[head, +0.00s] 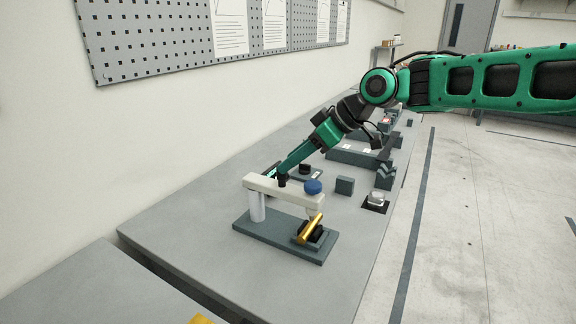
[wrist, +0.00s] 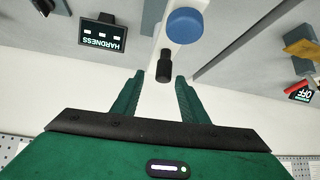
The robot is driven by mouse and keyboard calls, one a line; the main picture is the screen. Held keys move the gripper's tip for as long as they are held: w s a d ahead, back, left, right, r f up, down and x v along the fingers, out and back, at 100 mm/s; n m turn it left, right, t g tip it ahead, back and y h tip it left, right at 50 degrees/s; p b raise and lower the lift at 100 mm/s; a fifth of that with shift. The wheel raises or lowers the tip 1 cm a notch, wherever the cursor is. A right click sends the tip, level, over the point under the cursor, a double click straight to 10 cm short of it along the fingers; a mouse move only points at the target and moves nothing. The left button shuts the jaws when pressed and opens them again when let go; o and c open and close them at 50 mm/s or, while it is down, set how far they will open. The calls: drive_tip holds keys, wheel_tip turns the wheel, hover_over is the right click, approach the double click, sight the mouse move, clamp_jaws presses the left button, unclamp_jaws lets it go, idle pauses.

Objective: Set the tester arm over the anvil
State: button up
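The hardness tester has a grey base (head: 265,238), a white post (head: 257,207) and a white tester arm (head: 270,187). A blue knob (head: 313,187) tops the arm near its free end; it also shows in the wrist view (wrist: 185,26). A gold cylinder (head: 309,229) lies tilted on the dark anvil (head: 318,236). The arm's free end appears above the cylinder; exact alignment is unclear. In the wrist view my gripper (wrist: 160,78) is open, with the arm's black handle (wrist: 164,66) between the fingertips, gaps on both sides.
A black-screened HARDNESS display (wrist: 103,34) stands nearby in the wrist view. A grey block (head: 345,185) and a silvery piece on a dark pad (head: 376,199) lie right of the tester. The bench (head: 190,233) is clear left of it. A pegboard (head: 150,40) hangs behind.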

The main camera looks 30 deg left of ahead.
drive_tip(key=v, duration=0.7)
drive_tip(key=shift+d, duration=0.2)
drive_tip(key=shift+w+r, duration=0.1)
drive_tip(key=shift+w, duration=0.05)
drive_tip(key=w+d+f+m+t+h, duration=0.25)
drive_tip(key=d+m, duration=0.25)
drive_tip(key=d, duration=1)
drive_tip(key=w+d+f+m+t+h, duration=0.1)
drive_tip(key=d+f+m+h, duration=0.2)
drive_tip(key=d, duration=1.1)
drive_tip(key=s+d+f+m+h, duration=0.15)
drive_tip(key=s+d+m, duration=0.25)
drive_tip(key=d, duration=0.6)
drive_tip(key=s+d+f+m+h, duration=0.15)
drive_tip(key=s+d+m, duration=0.25)
drive_tip(key=d, duration=0.5)
drive_tip(key=s+d+f+m+g, duration=0.1)
drive_tip(key=s+d+f+m, duration=0.2)
drive_tip(key=s+d, duration=0.2)
drive_tip(key=s+d+f+m+g, duration=0.1)
drive_tip(key=s+d+f+m, duration=0.2)
drive_tip(key=s, duration=0.8)
drive_tip(key=s+d+f+m+g, duration=0.1)
drive_tip(key=s+d+f+m, duration=0.2)
drive_tip(key=s+d, duration=0.3)
drive_tip(key=s, duration=0.2)
drive_tip(key=shift+s+d, duration=0.4)
